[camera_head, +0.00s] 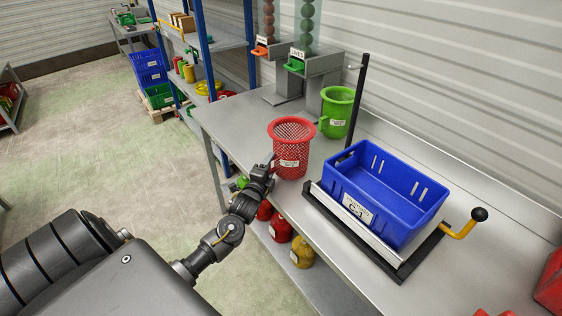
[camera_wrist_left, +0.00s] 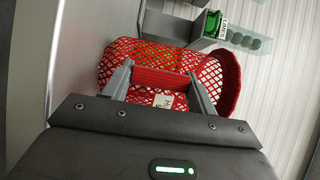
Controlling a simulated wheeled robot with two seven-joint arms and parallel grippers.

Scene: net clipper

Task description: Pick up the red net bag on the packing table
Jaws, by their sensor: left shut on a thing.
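The red net bag (camera_head: 292,150) looks like an upright mesh bucket with a flared rim and a white label on its front. It is at the near edge of the grey packing table (camera_head: 500,262); I cannot tell whether its base touches the top. My left gripper (camera_head: 271,160) reaches its near left side and is shut on it. In the left wrist view the bag (camera_wrist_left: 120,55) fills the middle, and the two fingers of the left gripper (camera_wrist_left: 163,86) lie on either side of a red band on the bag. My right gripper is not in view.
A blue crate (camera_head: 385,195) sits in a black frame with a post and a yellow crank handle (camera_head: 462,230) to the right. A green bucket (camera_head: 338,112) stands behind the red bag. Several red and yellow bags lie on the lower shelf.

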